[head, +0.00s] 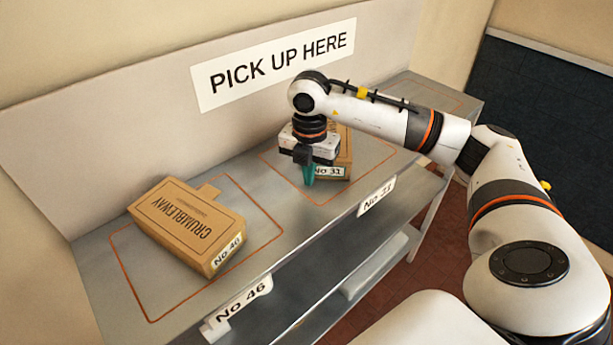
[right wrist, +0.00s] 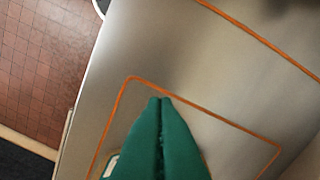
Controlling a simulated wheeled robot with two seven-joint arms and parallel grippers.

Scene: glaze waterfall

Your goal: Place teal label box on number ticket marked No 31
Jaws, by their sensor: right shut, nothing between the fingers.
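My right gripper (head: 308,180) is shut and empty, its teal fingers pointing down at the right-hand outlined space. The fingers also show closed together in the right wrist view (right wrist: 160,101). A brown box (head: 345,158) stands right behind the gripper, partly hidden by it; its front label reads No 31. Whether the fingers touch this box I cannot tell. A ticket (head: 377,195) on the counter's front edge below reads No 21 or No 31; it is hard to tell. No plainly teal label shows on either box. My left gripper is out of view.
A brown CRUMBLEWAY box (head: 195,225) labelled No 40 lies in the left orange outline. The ticket No 46 (head: 237,306) is on the edge before it. The grey counter (head: 258,205) is bare between the outlines. A PICK UP HERE sign (head: 274,63) is on the back panel.

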